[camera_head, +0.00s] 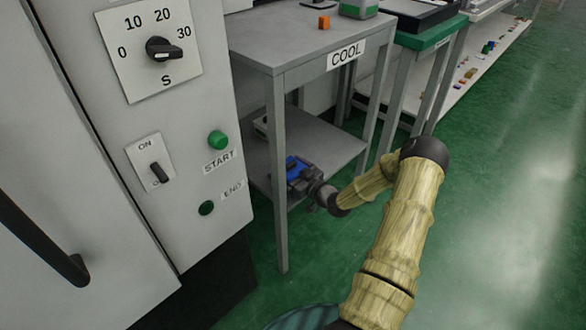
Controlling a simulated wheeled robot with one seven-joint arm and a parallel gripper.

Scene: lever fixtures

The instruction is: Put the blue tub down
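A blue object, likely the blue tub (292,163), shows at the front edge of the lower shelf (325,148) of the grey table labelled COOL. Dark grey gripper parts cover much of it. My gripper (300,178) is right at the tub, reaching in from the right between the table's legs. The fingers are too small and dark to tell whether they are closed on the tub. I cannot tell whether the tub touches the shelf.
A front table leg (279,180) stands just left of my gripper. The table top (285,35) above holds a small orange block (324,22) and a green-based container (358,8). A control cabinet (190,120) with a dial stands left. Green floor is open at right.

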